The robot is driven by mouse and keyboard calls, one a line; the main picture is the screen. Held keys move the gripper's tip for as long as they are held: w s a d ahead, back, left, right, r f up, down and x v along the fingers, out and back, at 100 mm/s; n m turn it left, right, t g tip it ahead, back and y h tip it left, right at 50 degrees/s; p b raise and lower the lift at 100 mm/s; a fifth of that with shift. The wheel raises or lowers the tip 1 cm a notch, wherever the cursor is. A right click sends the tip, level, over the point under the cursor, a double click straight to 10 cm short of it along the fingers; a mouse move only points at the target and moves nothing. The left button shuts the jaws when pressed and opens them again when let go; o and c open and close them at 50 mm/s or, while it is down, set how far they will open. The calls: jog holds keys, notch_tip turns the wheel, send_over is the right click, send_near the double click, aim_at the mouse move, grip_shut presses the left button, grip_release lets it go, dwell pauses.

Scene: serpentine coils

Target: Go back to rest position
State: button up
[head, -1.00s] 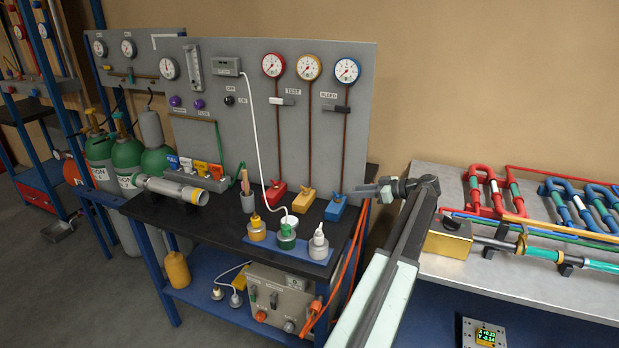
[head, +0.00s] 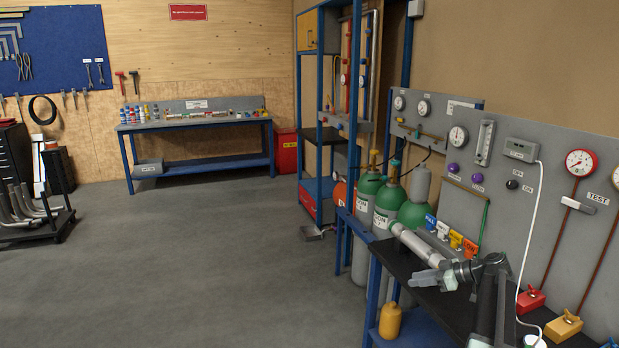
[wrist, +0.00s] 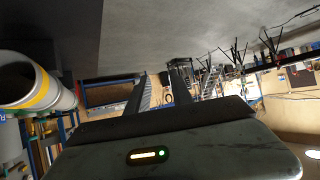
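My gripper (head: 424,277) shows at the lower right of the head view, in front of the bench with the gauge panel. In the wrist view its two dark fingers (wrist: 161,82) stand apart with a gap between them and nothing held. My dark arm link (head: 487,305) rises from the bottom edge to the wrist. The gripper points left, close to a grey cylinder (head: 412,242) on the bench and overlapping its near end in the picture. I cannot tell whether they touch.
The grey cylinder with a yellow band (wrist: 40,85) is close on the left in the wrist view. Green gas bottles (head: 388,205) stand behind the bench (head: 440,303). Open grey floor (head: 220,260) lies to the left, with a far workbench (head: 200,165) and a rack (head: 35,225).

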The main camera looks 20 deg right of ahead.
jog(key=w+a+f+n+g+p, duration=0.1)
jog(key=a+f+g, duration=0.15)
jog(key=a, duration=1.55)
jog(key=w+a+f+n+g+p, duration=0.1)
jog(key=a+g, duration=0.3)
jog(key=a, duration=1.4)
jog(key=s+a+f+g+h+p, duration=0.1)
jog(key=s+a+f+g+h, duration=0.15)
jog(key=s+a, duration=0.7)
jog(key=s+d+f+m+h, duration=0.1)
jog(key=s+d+m+h, duration=0.3)
jog(key=m, duration=0.5)
jog(key=shift+s+d+f+m+h, duration=0.15)
jog(key=shift+d+f+m+h, duration=0.25)
jog(key=shift+h, duration=0.25)
